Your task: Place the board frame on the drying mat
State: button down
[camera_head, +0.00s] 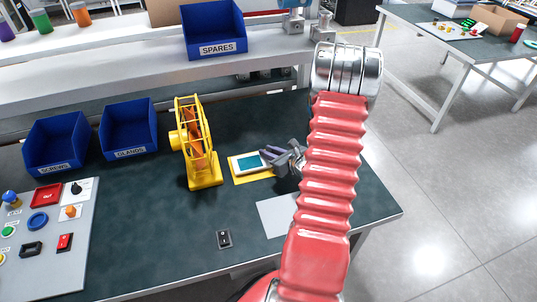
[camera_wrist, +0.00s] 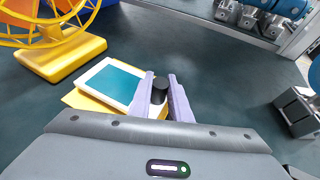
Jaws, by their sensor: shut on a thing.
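The board frame (camera_head: 249,163) is a white rectangular frame with a teal board; it also shows in the wrist view (camera_wrist: 108,84). It lies flat over a yellow mat (camera_head: 253,180), which shows along its edges in the wrist view (camera_wrist: 78,102). I cannot tell whether frame and mat touch. My gripper (camera_head: 272,155) is at the frame's right end. In the wrist view, its pale fingers (camera_wrist: 160,86) are shut on a black knob (camera_wrist: 160,91) that appears to belong to the frame. The fingers hide part of the frame's right end.
A yellow wheel on a stand (camera_head: 197,145) is close to the frame's left. A pale sheet (camera_head: 283,215) and a black switch (camera_head: 224,239) lie nearer. Blue bins (camera_head: 128,128) and a control panel (camera_head: 45,235) are at left. The dark table is bare between them.

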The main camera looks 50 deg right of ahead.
jog(key=shift+f, duration=0.5)
jog(key=shift+f, duration=0.1)
jog(key=c, duration=1.6)
grip_release()
jog(key=shift+c, duration=0.2)
jog(key=v, duration=1.2)
